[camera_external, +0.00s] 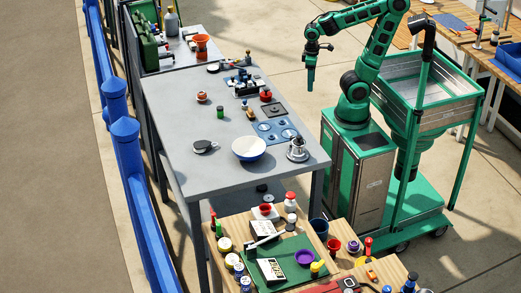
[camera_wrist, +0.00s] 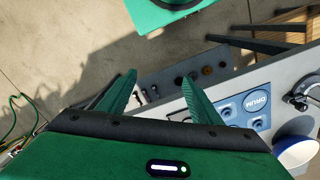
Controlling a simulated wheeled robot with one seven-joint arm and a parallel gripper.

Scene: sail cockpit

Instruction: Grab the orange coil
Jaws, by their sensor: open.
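I cannot make out an orange coil for certain. An orange flared object (camera_external: 201,41) stands on the far grey worktop; it is too small to tell whether it is a coil. A small orange-and-white round item (camera_external: 202,96) sits on the long grey table (camera_external: 180,115). My gripper (camera_external: 311,78) hangs pointing down beside that table's right edge, above the floor, apart from both items. In the wrist view my gripper (camera_wrist: 160,80) has its two green fingers spread, with nothing between them. Neither orange item shows in the wrist view.
The long table bears a white-and-blue bowl (camera_external: 249,150), a blue panel (camera_external: 277,131), a metal pot (camera_external: 297,150) and a black-handled device (camera_external: 243,82). A cluttered wooden table stands in front. A blue railing (camera_external: 133,170) runs along the left. The table's left side is mostly clear.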

